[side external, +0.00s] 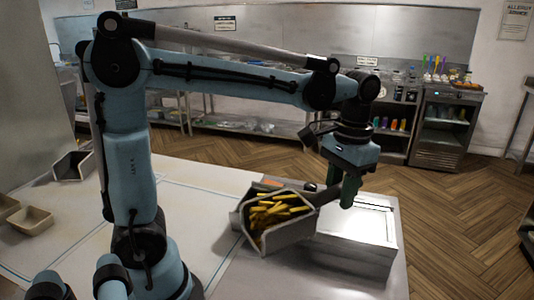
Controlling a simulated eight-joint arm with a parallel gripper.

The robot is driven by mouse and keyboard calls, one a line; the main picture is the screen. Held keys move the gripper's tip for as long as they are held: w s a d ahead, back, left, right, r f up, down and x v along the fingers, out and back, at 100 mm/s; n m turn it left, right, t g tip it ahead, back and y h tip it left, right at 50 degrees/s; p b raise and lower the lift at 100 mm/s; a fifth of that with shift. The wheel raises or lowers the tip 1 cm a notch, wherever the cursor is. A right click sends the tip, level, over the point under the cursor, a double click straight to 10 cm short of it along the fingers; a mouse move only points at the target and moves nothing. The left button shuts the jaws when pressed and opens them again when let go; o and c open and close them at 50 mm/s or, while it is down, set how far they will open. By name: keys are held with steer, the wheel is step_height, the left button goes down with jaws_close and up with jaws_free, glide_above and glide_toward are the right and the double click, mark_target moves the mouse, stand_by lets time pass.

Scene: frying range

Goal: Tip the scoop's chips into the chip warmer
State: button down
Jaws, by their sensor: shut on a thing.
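The scoop (277,239) is a grey, open-topped metal scoop with yellow chips (272,210) inside. Its dark handle (328,195) runs right to my gripper (349,190). My gripper has green fingers and is shut on the handle, with the grip itself partly hidden. The scoop is slightly tilted, its open side toward the camera. A silver box (375,248), which appears to be the chip warmer, stands on the worktop right of the scoop and below my gripper. The scoop overlaps its left side in this view, so I cannot tell whether they touch. The warmer's inside is hard to see.
The pale worktop (190,200) is mostly clear left of the scoop. A dark container (72,165) and beige trays (33,219) stand at the far left. Steel shelving (235,125) and a small fridge (440,130) stand well behind, across the wooden floor.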

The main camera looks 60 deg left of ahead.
steer(key=w+a+n, duration=0.1)
steer(key=w+a, duration=0.7)
steer(key=w, duration=0.3)
steer(key=w+a+f, duration=0.2)
steer(key=a, duration=0.5)
steer(key=w+a+f+n, duration=0.1)
steer(key=w+a+f, duration=0.1)
steer(key=a, duration=0.6)
steer(key=shift+t, duration=0.3)
steer(key=s+d+r+t+y, duration=0.2)
steer(key=s+r+t, duration=0.5)
steer(key=r, duration=0.1)
steer(key=shift+s+r+t, duration=0.3)
steer(key=shift+s+t, duration=0.1)
